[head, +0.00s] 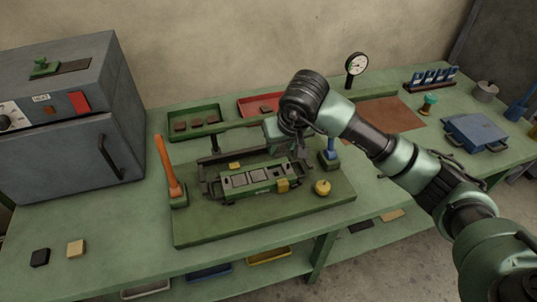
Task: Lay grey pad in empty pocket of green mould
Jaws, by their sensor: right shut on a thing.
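The green mould (262,187) sits in a dark fixture on the green base board, with a row of pockets along its top. The pockets look dark grey; which one is empty is too small to tell. My right gripper (301,156) points down just above and behind the mould's right end. It is shut on what seems to be the grey pad, which is mostly hidden by the fingers and blends with the dark fixture behind. My left gripper is not in view.
An orange lever (167,165) stands left of the fixture and a blue-handled post (330,154) right of it. A yellow knob (322,187) is at the right front. A black block (40,257) and a tan block (76,248) lie front left. The left bench top is mostly clear.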

